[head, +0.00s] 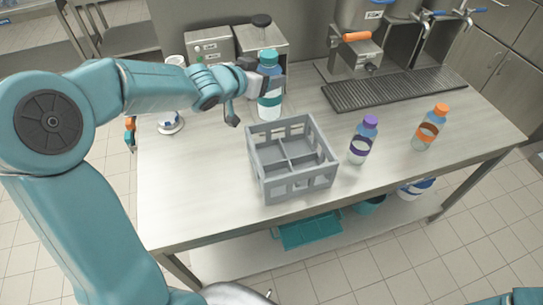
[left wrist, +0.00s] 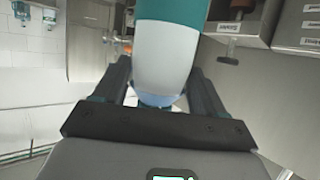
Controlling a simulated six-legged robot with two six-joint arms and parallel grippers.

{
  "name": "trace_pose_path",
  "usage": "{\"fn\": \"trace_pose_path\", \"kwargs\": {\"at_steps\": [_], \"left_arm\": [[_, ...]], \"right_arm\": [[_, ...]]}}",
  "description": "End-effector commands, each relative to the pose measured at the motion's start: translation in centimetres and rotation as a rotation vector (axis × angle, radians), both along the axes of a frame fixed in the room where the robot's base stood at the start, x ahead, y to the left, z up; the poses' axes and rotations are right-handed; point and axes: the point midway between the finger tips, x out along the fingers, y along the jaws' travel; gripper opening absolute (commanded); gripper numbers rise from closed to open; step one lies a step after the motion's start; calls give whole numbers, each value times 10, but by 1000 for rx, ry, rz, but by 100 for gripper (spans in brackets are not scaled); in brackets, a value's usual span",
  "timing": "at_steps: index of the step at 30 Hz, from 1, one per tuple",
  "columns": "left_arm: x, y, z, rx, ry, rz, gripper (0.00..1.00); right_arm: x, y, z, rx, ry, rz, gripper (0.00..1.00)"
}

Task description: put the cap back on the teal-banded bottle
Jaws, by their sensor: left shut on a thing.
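The teal-banded bottle (head: 269,104) is upright behind the grey crate, with a blue shoulder and a pale lower body. A teal cap (head: 268,56) shows at its top; I cannot tell whether it is seated. My left gripper (head: 271,81) is shut on the bottle's upper part, just below the cap. I cannot tell whether the bottle's base touches the table. In the left wrist view, which is upside down, the bottle (left wrist: 165,60) stands between the fingers (left wrist: 158,92); its top is hidden there. My right gripper is out of view.
A grey divided crate (head: 291,185) looks empty. A purple-capped bottle (head: 362,140) and an orange-capped bottle (head: 431,127) stand to its right. A black drip grate (head: 395,90) lies behind them. Steel boxes (head: 208,47) stand at the back left. The table's front right is clear.

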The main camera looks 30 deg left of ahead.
Motion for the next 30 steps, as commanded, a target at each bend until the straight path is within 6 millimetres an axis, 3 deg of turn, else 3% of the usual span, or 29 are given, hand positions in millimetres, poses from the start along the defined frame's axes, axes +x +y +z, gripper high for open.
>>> {"fn": "trace_pose_path", "kwargs": {"at_steps": [5,13,21,25,30], "left_arm": [[-1,1,-3,0,-4,0,0],[0,1,-67,-3,0,1,0],[3,1,-128,-2,2,-1,0],[4,1,-150,-1,-1,0,0],[4,1,-160,1,-5,0,0]], "right_arm": [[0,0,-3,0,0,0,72],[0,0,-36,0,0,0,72],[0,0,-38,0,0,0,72],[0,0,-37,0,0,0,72],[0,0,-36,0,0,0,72]]}}
